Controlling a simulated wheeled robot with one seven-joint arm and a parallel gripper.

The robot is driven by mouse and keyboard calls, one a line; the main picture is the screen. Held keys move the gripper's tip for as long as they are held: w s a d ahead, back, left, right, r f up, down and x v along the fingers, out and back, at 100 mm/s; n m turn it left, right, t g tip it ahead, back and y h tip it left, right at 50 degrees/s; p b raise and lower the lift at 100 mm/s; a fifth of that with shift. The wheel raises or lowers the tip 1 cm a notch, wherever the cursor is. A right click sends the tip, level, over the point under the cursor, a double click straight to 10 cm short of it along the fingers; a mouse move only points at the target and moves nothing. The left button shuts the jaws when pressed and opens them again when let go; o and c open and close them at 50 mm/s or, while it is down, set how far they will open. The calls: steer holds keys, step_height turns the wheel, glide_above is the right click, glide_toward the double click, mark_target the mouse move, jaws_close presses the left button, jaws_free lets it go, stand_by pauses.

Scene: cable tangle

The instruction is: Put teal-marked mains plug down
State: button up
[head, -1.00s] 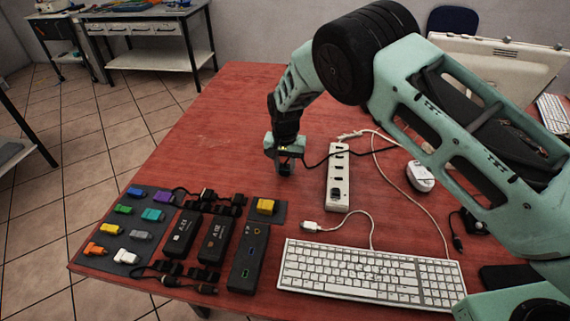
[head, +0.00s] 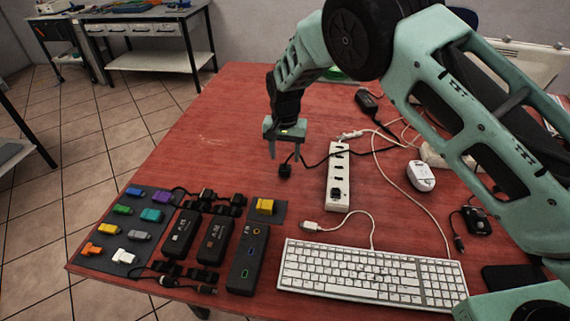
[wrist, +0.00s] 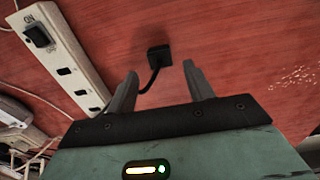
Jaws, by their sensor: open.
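A black mains plug (head: 285,170) on a black cable lies on the red table, left of the white power strip (head: 338,178). No teal mark can be made out on it. My gripper (head: 286,152) is open and empty, just above the plug. In the wrist view the plug (wrist: 159,55) sits beyond the fingertips of my gripper (wrist: 160,78), apart from both fingers. Its cable runs back between the fingers. The power strip also shows in the wrist view (wrist: 65,55), with a black plug or switch near its end.
A white keyboard (head: 372,275) lies at the front. Black adapters and hubs (head: 212,240) and a dark mat (head: 125,235) with coloured connectors lie at front left. A white charger (head: 420,176) and tangled cables lie right of the strip. The table left of the plug is clear.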

mark_target(285, 166)
step_height(285, 166, up, 6)
steer(key=r, duration=0.1)
steer(key=s+r+n+y, duration=0.1)
steer(key=s+r+n, duration=0.2)
steer(key=s+r, duration=0.75)
steer(key=s+d+n, duration=0.3)
steer(key=s+d, duration=0.1)
steer(key=s, duration=1)
steer(key=s+d+r+n, duration=0.1)
steer(key=s+d+n, duration=0.3)
steer(key=s, duration=1)
steer(key=shift+s+d+r+n+b, duration=0.2)
steer(key=shift+s+d+n+b, duration=0.1)
steer(key=shift+d, duration=0.25)
steer(key=shift+c, duration=0.3)
